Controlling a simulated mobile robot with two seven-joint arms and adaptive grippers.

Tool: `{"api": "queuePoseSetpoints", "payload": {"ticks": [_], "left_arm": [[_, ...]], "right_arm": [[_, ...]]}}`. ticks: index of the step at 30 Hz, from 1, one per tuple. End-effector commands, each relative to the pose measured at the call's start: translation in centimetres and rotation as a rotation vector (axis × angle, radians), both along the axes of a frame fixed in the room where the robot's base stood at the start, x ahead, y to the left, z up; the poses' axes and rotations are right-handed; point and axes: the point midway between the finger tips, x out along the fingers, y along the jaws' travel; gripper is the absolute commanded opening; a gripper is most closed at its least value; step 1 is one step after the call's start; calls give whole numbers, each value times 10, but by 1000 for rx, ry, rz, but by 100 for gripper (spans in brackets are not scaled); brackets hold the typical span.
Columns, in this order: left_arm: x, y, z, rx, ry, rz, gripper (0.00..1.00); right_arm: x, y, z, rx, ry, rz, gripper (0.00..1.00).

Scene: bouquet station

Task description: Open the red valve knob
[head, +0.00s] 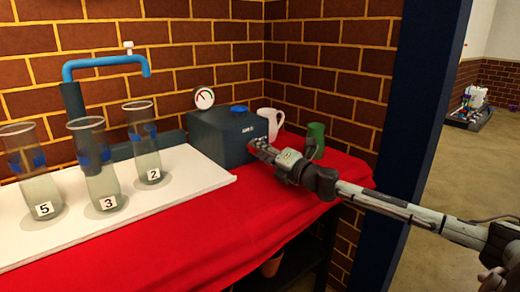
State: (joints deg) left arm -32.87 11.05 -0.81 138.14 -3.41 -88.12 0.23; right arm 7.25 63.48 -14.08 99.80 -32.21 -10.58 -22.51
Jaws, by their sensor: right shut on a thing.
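A dark grey-blue box (214,138) with a blue cap (239,109) on top stands on the red-covered table (275,199). A round pressure gauge (204,98) rises at its left back. My right gripper (258,148) reaches in from the right and is shut at the right part of the box's front face. The red valve knob does not show by itself; my fingers cover the spot they are closed on. My left gripper is not in view.
Tall glass vases numbered 5 (36,184), 3 (100,178) and 2 (144,150) stand on a white board (155,207) at the left, under a blue pipe tap (105,63). A white mug (271,120) and a green mug (316,138) stand right of the box. The front red cloth is clear.

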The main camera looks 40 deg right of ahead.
Motion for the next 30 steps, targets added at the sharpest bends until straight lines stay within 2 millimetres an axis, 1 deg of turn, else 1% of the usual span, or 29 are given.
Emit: {"api": "queuePoseSetpoints", "payload": {"ticks": [3,9,18,24,30], "left_arm": [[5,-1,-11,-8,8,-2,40],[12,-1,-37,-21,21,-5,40],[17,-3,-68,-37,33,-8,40],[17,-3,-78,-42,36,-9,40],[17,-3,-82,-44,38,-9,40]], "right_arm": [[0,-1,1,111,10,-3,0],[0,-1,1,273,22,-1,0],[0,-1,0,437,35,-1,0],[0,-1,-1,487,38,-2,0],[0,-1,-1,502,39,-1,0]]}}
